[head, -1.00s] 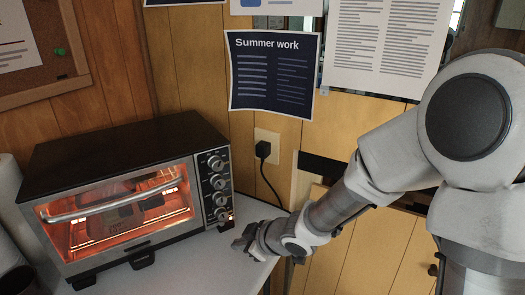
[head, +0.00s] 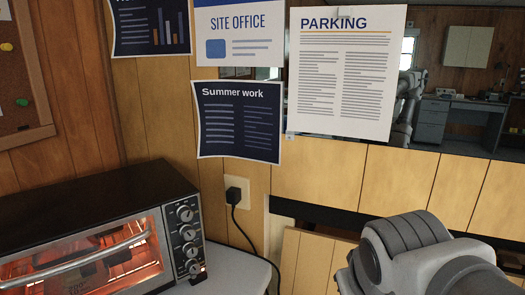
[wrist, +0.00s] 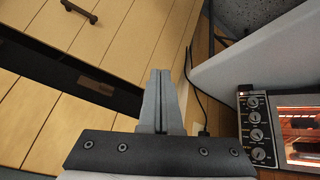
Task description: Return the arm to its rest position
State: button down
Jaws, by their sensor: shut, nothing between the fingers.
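My gripper (wrist: 159,100) shows in the wrist view with its two grey fingers together and nothing between them. It is in free space in front of the wood-panelled cabinet front, left of the counter edge. In the head view my arm shows at the lower right, and the gripper is out of frame below.
A lit toaster oven (head: 112,225) with its door shut stands on a pale counter (head: 238,262); its knobs also show in the wrist view (wrist: 256,125). A black cord hangs from the wall outlet (head: 236,192). Papers and a mirror (head: 455,100) are on the wall.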

jog(key=s+m+y, duration=0.1)
jog(key=s, duration=0.4)
notch_tip(320, 180, up, 21)
jog(key=p, duration=2)
jog(key=shift+a, duration=0.25)
